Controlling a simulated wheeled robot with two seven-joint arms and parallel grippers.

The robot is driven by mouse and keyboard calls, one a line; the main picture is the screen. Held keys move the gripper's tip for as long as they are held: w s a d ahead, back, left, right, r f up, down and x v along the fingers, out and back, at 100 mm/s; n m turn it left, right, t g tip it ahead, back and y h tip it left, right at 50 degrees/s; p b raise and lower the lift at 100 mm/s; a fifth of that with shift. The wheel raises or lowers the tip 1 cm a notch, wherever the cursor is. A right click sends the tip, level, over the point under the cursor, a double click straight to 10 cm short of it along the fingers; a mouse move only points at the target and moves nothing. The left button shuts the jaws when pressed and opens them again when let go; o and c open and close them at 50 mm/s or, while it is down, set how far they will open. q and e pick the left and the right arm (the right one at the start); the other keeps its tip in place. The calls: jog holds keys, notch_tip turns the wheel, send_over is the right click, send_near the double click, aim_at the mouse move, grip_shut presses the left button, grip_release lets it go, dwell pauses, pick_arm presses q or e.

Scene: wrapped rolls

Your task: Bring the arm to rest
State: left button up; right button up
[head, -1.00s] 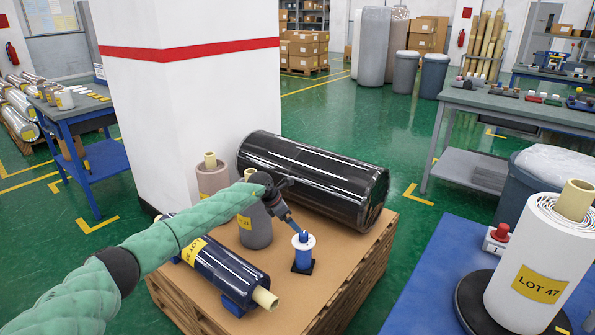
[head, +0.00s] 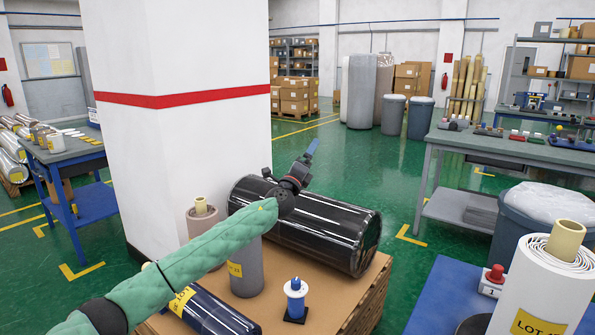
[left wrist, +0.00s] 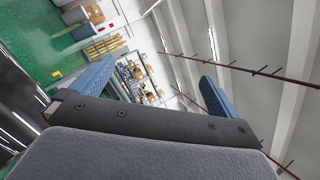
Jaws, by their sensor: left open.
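My left arm, in a green quilted sleeve, reaches in from the lower left of the head view. My right gripper is in neither view.
A white pillar (head: 185,60) stands behind. A white roll (head: 545,290) stands at right.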

pick_arm(q)
jog(key=s+a+r+n+t+y, duration=0.2)
jog(key=s+a+r+n+y, duration=0.3)
jog(key=n+y, duration=0.6)
jog(key=s+a+f+n+g+p, duration=0.3)
jog(key=s+f, duration=1.2)
jog(key=s, duration=0.7)
jog(key=s+a+f+n+g+h+p, duration=0.1)
jog(key=s+a+f+n+g+p, duration=0.3)
jog(key=s+f, duration=1.2)
jog(key=s+a+f+n+g+h+p, duration=0.1)
jog(key=s+f+n+g, duration=0.8)
jog(key=s, duration=1.9)
jog(key=a+f+g+p, duration=0.2)
jog(key=a+f+g, duration=0.2)
jog(key=f, duration=0.2)
jog(key=shift+f, duration=0.4)
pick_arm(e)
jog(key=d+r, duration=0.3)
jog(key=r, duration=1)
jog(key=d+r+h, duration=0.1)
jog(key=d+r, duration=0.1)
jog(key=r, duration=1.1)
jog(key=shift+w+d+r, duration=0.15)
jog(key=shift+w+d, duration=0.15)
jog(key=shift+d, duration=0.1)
